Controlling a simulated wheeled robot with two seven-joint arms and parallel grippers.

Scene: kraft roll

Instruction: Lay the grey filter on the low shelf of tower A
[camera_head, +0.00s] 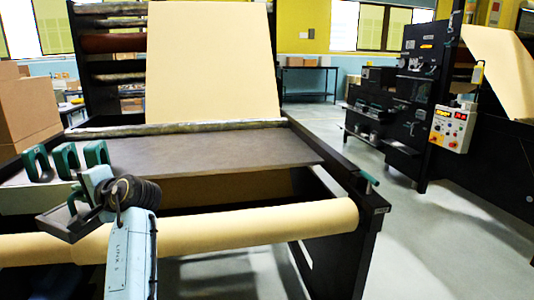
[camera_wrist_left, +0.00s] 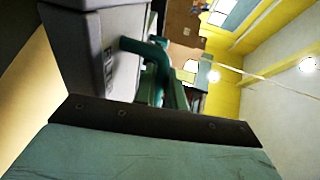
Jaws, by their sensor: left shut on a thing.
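My left gripper (camera_head: 90,200) reaches in from the bottom left, over the front of the dark table. It is shut on a dark grey, slab-like thing (camera_head: 62,216), which looks like the grey filter; the fingertips and grip are partly hidden. In the left wrist view a grey boxy body (camera_wrist_left: 90,50) with a teal handle beside it fills the upper left. Several dark low shelves show on the black tower (camera_head: 390,110) at the right; I cannot read whether it is tower A. My right gripper is not in view.
Teal handles (camera_head: 66,158) stand on a light grey block (camera_head: 38,200) at the table's left. A kraft roll (camera_head: 230,222) spans the front below the dark tabletop (camera_head: 200,150). Cartons (camera_head: 25,105) are stacked at far left. Grey floor (camera_head: 440,240) is clear at the right.

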